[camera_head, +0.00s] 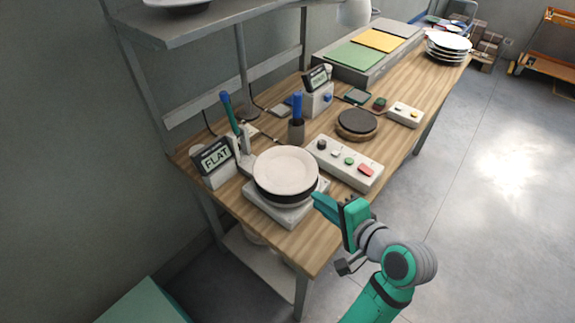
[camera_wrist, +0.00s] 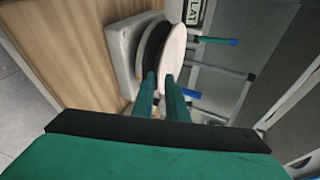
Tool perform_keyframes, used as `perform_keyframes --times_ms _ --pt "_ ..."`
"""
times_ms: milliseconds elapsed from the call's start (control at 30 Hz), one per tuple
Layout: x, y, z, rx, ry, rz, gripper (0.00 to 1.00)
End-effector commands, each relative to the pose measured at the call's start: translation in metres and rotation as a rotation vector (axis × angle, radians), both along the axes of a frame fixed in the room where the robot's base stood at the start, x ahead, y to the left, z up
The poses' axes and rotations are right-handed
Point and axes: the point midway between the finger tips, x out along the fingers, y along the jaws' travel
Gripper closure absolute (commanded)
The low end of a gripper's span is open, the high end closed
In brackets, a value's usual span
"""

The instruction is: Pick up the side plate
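A round white plate (camera_head: 286,170), likely the side plate, lies on a black round support on a white square device (camera_head: 289,212) near the table's front. In the wrist view the plate (camera_wrist: 174,42) shows edge-on beside the black support (camera_wrist: 152,45). My gripper (camera_head: 317,198) is just to the right of the plate's near rim in the head view. In the wrist view my gripper's fingers (camera_wrist: 161,78) stand a small gap apart, with the plate's rim at or just beyond their tips. I cannot tell whether they touch it. The fingers hide part of the rim.
A display reading FLAT (camera_head: 213,160) stands left of the plate. A button box (camera_head: 345,164) and a dark round disc (camera_head: 357,123) lie behind and right. A plate stack (camera_head: 448,46) is at the far end. A shelf (camera_head: 200,22) overhangs the back.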

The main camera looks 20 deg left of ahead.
Motion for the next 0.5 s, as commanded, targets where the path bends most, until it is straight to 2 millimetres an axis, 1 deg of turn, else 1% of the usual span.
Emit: perform_keyframes --times_ms 33,200,500 --pt "0.004 0.006 -0.004 0.001 0.001 0.001 0.87" --pt "0.018 0.021 -0.014 0.000 0.001 -0.003 0.87" --pt "0.030 0.039 -0.023 -0.001 0.001 0.001 0.87"
